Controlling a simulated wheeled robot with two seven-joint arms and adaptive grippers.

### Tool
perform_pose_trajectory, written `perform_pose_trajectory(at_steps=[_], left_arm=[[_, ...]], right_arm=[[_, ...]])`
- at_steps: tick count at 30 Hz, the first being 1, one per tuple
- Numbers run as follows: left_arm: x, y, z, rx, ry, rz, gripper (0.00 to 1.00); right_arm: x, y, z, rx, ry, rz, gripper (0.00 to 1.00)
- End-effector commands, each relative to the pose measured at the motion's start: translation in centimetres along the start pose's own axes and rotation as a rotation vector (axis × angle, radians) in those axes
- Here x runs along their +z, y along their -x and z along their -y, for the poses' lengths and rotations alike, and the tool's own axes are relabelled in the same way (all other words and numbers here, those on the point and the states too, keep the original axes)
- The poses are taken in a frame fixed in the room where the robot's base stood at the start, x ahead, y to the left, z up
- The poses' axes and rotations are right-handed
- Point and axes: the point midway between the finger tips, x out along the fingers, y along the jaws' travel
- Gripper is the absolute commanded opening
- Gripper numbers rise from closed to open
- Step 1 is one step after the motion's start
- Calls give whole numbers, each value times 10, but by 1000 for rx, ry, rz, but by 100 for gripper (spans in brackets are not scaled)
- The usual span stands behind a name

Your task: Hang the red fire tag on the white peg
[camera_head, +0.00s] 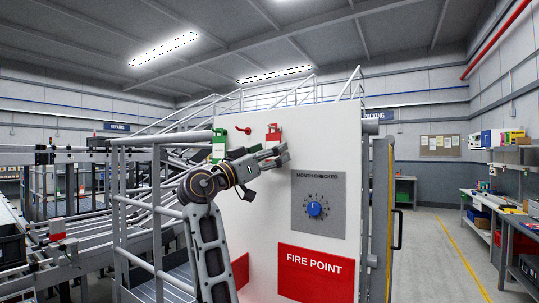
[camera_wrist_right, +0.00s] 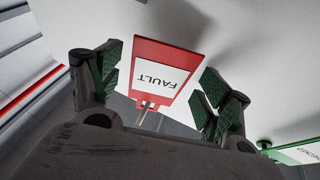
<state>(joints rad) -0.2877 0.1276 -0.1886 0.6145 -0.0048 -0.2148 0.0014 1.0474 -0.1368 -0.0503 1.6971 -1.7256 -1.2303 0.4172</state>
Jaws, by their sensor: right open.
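The red tag (camera_head: 273,132) hangs near the top edge of a white panel (camera_head: 350,150). In the right wrist view the red tag (camera_wrist_right: 168,72) has a white face that reads FAULT upside down. A small peg end (camera_wrist_right: 148,104) shows at its lower edge. My right gripper (camera_head: 278,156) is just below the tag in the head view. In the wrist view its open green-padded fingers (camera_wrist_right: 160,88) stand on either side of the tag, apart from it. I cannot make out a white peg against the white panel. My left gripper is not in view.
A green tag (camera_head: 219,146) hangs to the left, and a bare red peg (camera_head: 243,130) sits between the tags. A grey dial plate (camera_head: 318,204) and a red FIRE POINT sign (camera_head: 316,272) are on the panel. Railings (camera_head: 135,215) stand left; a workbench (camera_head: 490,215) is far right.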

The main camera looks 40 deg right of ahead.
Motion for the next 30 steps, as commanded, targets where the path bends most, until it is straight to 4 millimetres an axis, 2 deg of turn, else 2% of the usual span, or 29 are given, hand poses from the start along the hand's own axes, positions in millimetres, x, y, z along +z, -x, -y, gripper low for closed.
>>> perform_pose_trajectory(at_steps=[8,24,30], left_arm=[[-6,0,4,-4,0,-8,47],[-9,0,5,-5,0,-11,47],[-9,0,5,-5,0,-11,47]], right_arm=[[0,15,1,-2,0,0,78],[0,90,0,-1,0,0,78],[0,112,1,-2,0,-1,78]])
